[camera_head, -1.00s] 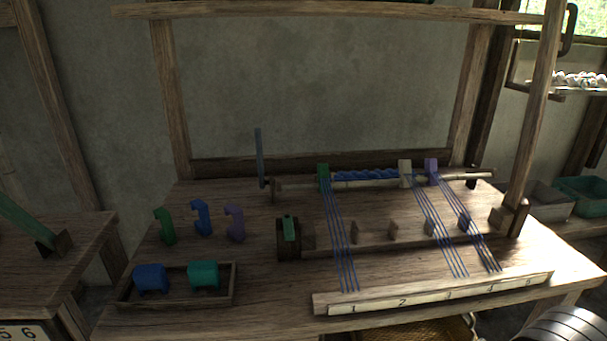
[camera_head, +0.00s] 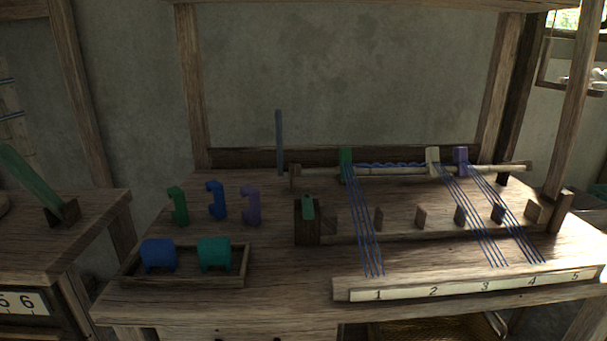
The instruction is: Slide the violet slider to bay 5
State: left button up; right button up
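The violet slider (camera_head: 461,156) sits on the horizontal wooden rail (camera_head: 510,168) at the back of the loom, right of the cream slider (camera_head: 433,158). The green slider (camera_head: 346,157) is farther left on the same rail. Blue threads (camera_head: 500,202) run from the violet slider down toward the front and end above the 4 on the number strip (camera_head: 459,289). The 5 (camera_head: 575,275) is at the strip's right end. Neither of my grippers is in view.
Small wooden blocks (camera_head: 421,216) stand in a row across the loom. Green (camera_head: 177,206), blue (camera_head: 216,200) and violet (camera_head: 251,206) hooked pieces stand on the left. A tray (camera_head: 190,283) holds blue and teal blocks. A post (camera_head: 575,110) rises at the right.

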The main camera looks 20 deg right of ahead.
aim_at(460, 154)
jog(key=z, duration=1.35)
